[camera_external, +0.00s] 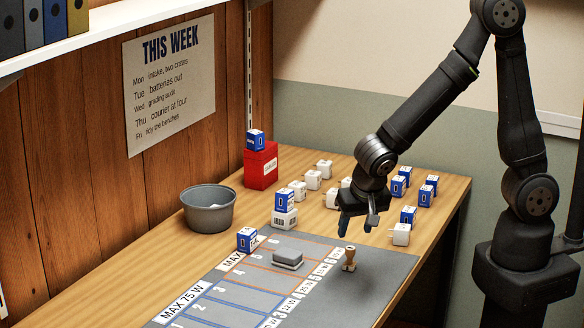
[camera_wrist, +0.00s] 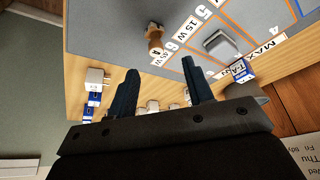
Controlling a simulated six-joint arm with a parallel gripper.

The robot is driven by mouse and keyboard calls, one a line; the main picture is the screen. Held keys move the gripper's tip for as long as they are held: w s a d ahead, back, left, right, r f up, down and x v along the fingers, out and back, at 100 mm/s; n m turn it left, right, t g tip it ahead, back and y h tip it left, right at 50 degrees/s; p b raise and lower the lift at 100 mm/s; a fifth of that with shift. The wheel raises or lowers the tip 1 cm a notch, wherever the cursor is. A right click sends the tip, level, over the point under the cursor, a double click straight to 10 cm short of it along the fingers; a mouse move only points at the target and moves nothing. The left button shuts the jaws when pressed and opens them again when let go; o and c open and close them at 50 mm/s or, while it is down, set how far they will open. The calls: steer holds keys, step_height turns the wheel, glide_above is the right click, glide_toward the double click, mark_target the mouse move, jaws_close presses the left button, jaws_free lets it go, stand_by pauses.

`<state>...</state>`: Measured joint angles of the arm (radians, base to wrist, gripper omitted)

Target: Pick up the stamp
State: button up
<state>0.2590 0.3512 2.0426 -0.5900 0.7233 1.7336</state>
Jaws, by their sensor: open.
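The stamp (camera_external: 349,258) has a wooden handle and stands upright on the grey mat (camera_external: 366,281) at its right side. It also shows in the wrist view (camera_wrist: 155,38), at the top, beyond my fingertips. My gripper (camera_external: 357,222) is open and empty, above the table and a little behind the stamp, apart from it. In the wrist view its two dark fingers (camera_wrist: 160,77) have nothing between them.
A grey block (camera_external: 288,257) lies on the mat left of the stamp. White and blue chargers (camera_external: 402,234) stand behind and around my gripper. A grey bowl (camera_external: 207,209) and a red box (camera_external: 260,167) stand at the left. The mat around the stamp is clear.

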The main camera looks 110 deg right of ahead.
mark_target(351, 248)
steer(key=x, duration=0.5)
steer(key=shift+d+f, duration=0.1)
steer(key=shift+f, duration=0.25)
steer(key=x, duration=0.4)
steer(key=shift+s+d, duration=0.3)
steer(key=shift+s, duration=0.1)
steer(key=shift+w+d+f, duration=0.1)
steer(key=shift+d+f, duration=0.2)
steer(key=shift+f, duration=0.25)
jaws_close()
